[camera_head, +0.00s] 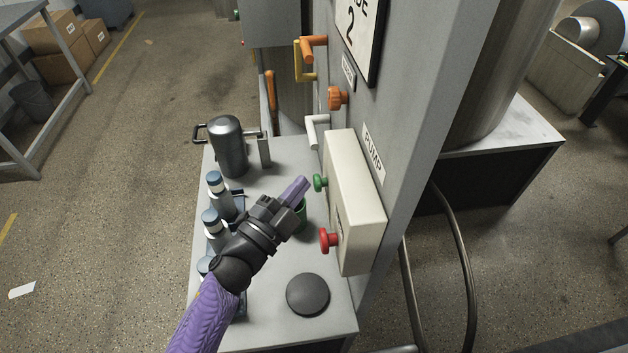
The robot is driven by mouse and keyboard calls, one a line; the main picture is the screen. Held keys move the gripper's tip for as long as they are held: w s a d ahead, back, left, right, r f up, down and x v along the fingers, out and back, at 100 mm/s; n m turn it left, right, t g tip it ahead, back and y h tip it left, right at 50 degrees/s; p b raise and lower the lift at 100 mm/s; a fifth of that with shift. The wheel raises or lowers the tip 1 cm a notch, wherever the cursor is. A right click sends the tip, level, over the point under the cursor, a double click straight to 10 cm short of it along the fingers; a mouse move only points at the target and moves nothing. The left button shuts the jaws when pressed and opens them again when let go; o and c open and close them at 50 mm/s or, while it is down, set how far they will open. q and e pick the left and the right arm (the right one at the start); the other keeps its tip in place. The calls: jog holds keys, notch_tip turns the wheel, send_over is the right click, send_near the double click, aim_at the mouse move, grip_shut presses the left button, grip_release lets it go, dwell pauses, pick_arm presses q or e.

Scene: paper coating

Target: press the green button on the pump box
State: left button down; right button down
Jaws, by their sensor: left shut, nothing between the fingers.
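The pump box (356,205) is a cream box on the side of a grey panel, under a "PUMP" label (373,153). Its green button (320,183) sticks out on the left, above a red button (328,239). My left gripper (301,186) is shut and empty, with its purple fingertips just left of the green button. A small gap seems to show between the tips and the button, though depth is hard to judge. My right gripper is not in view.
Below the gripper, a grey bench (273,335) holds a dark metal pot (228,146), several blue-capped bottles (216,185), a partly hidden green cup (302,216) and a black disc (307,294). A white lever (316,131) and an orange knob (337,98) stick out above the box.

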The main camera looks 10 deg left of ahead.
pick_arm(q)
jog(key=shift+w+d, duration=0.15)
jog(key=shift+d, duration=0.3)
dwell(0.5)
jog(key=shift+s+a, duration=0.25)
jog(key=shift+a, duration=0.65)
jog(key=a, duration=0.2)
jog(key=s+a, duration=0.1)
jog(key=a, duration=0.1)
jog(key=shift+s+a+p, duration=0.2)
jog(key=shift+a+p, duration=0.15)
jog(key=shift+a, duration=0.05)
dwell(0.4)
